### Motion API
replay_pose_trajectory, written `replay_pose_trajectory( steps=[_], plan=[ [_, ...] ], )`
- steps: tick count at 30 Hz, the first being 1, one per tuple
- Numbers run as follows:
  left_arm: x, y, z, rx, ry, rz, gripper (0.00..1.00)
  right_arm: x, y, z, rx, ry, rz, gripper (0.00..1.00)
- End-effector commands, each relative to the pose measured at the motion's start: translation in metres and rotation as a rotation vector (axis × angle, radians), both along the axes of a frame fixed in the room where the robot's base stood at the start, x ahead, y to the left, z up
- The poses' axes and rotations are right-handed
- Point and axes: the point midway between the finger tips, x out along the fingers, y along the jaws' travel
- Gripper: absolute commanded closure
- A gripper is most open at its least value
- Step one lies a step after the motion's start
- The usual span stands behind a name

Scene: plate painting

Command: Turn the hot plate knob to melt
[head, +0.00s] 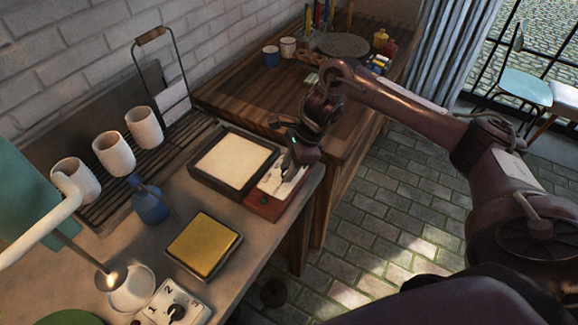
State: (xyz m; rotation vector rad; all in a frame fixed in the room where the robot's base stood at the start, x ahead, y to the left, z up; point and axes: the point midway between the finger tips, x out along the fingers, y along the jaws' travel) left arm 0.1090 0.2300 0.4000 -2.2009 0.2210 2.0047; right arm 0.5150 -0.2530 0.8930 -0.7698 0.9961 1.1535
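The hot plate is a dark-framed unit with a pale square top (232,161) on the grey counter. A red-brown control box (264,206) with a white face sits against its right side. My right gripper (287,168) points down over the white face, at its upper part. The knob is hidden or too small to tell from the gripper's tips, so its setting cannot be read. I cannot tell whether the gripper is open, shut or touching the knob. My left gripper is not in view.
A yellow block in a dark tray (204,246), a blue bottle (149,202) and a numbered dial box (176,306) are on the counter. White cups (113,154) stand on a slatted rack to the left. A wooden table (262,95) stands behind.

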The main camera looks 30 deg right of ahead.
Motion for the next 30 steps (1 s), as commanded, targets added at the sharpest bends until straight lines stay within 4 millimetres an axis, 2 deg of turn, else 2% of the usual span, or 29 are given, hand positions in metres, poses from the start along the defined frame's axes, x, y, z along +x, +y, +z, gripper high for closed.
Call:
replay_pose_trajectory(
  steps=[1,4,5,17,30],
  plan=[
    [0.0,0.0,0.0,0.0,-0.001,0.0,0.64,0.0,0.0,0.0,0.0,-0.001,0.0,0.83],
    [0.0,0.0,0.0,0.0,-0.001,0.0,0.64,0.0,0.0,0.0,0.0,-0.001,0.0,0.96],
    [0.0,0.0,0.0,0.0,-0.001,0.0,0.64,0.0,0.0,0.0,0.0,-0.001,0.0,0.97],
    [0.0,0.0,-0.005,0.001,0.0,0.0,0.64,-0.001,0.0,-0.001,-0.002,-0.002,-0.094,0.97],
    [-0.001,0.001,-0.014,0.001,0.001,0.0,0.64,-0.002,0.002,0.0,0.0,-0.005,-0.468,0.97]
  ],
)
